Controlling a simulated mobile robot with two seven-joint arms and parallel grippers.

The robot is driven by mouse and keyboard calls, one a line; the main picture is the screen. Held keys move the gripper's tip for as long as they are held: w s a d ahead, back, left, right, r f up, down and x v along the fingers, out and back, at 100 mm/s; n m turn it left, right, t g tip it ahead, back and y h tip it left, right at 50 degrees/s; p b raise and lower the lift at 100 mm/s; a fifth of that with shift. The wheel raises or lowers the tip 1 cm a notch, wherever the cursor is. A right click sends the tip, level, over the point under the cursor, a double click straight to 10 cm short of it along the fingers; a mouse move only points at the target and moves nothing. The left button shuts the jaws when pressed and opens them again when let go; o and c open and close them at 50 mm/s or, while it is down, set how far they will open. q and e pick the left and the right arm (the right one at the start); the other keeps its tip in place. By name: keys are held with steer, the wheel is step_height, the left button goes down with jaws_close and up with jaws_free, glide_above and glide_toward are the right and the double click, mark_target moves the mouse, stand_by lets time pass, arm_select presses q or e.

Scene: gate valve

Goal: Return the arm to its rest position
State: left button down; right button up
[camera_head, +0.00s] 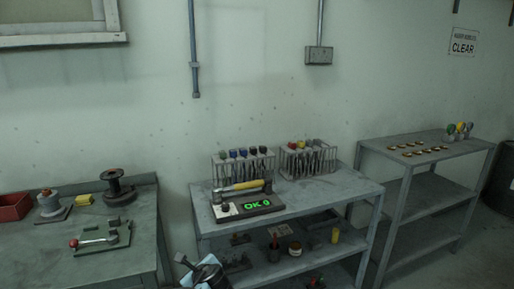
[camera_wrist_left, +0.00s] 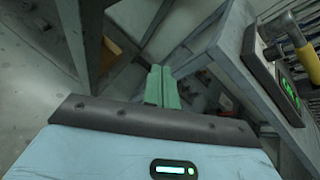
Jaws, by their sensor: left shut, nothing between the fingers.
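My left gripper (camera_head: 183,260) shows at the bottom of the head view, with part of its light blue body, in front of the left end of the middle bench. In the left wrist view its two green fingers (camera_wrist_left: 160,86) lie together, shut with nothing between them. The fingertips point toward the space beside the bench, apart from any object. The rest of my left arm is below the frame. My right gripper shows in neither view.
The middle metal bench (camera_head: 330,193) holds a yellow-handled tool (camera_head: 240,187) on a device with a green "OK 0" display (camera_head: 257,205), and two tool racks. A left bench (camera_head: 140,240) carries a red bin (camera_head: 14,207) and spools. Another bench (camera_head: 375,148) stands at right.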

arm_select(q)
steer(key=s+d+f+n+g+h, duration=0.1)
steer(key=s+d+f+n+h, duration=0.3)
steer(key=s+f, duration=0.65)
steer(key=s+f+n+g+h, duration=0.15)
steer(key=s+f+n, duration=0.35)
steer(key=s+f, duration=0.55)
steer(key=s+a+r+n+h, duration=0.1)
steer(key=s+n, duration=0.3)
steer(key=s, duration=0.5)
steer(key=s+a+r+n+t+h, duration=0.1)
steer(key=s+n, duration=0.4)
steer(key=s, duration=0.5)
steer(key=s+a+r+n+h, duration=0.1)
steer(key=s+r+n, duration=0.3)
steer(key=s, duration=0.6)
steer(key=shift+a+n+p, duration=0.4)
steer(key=shift+a+n, duration=0.1)
steer(key=shift+a, duration=0.3)
steer(key=shift+s+t, duration=0.1)
steer(key=shift+t, duration=0.15)
